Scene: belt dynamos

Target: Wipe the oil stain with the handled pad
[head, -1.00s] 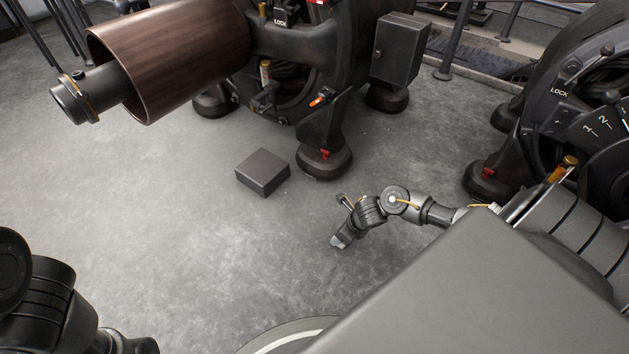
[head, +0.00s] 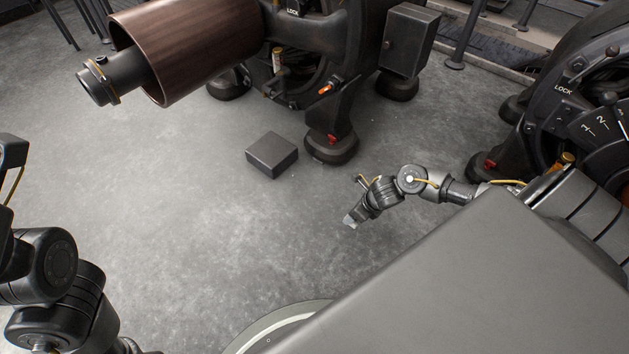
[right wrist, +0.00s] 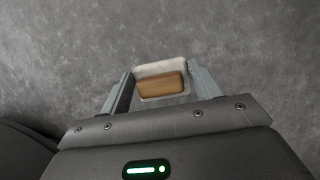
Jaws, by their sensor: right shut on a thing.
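The handled pad (right wrist: 160,84) shows in the right wrist view as a pale block with a brown, wood-like handle. It sits between the two grey fingers of my right gripper (right wrist: 159,88), which is shut on it. In the head view my right gripper (head: 352,219) points down and left above the grey floor, right of the image's middle; the pad is hardly visible there. I cannot make out a distinct oil stain on the mottled floor in either view. My left arm stands at the left edge of the head view; its gripper is not visible.
A dark box (head: 272,155) lies on the floor (head: 190,200) beside a machine foot (head: 331,147). A brown cylinder (head: 187,47) juts out at upper left. Another machine with a LOCK dial (head: 581,110) stands at right. The floor between is open.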

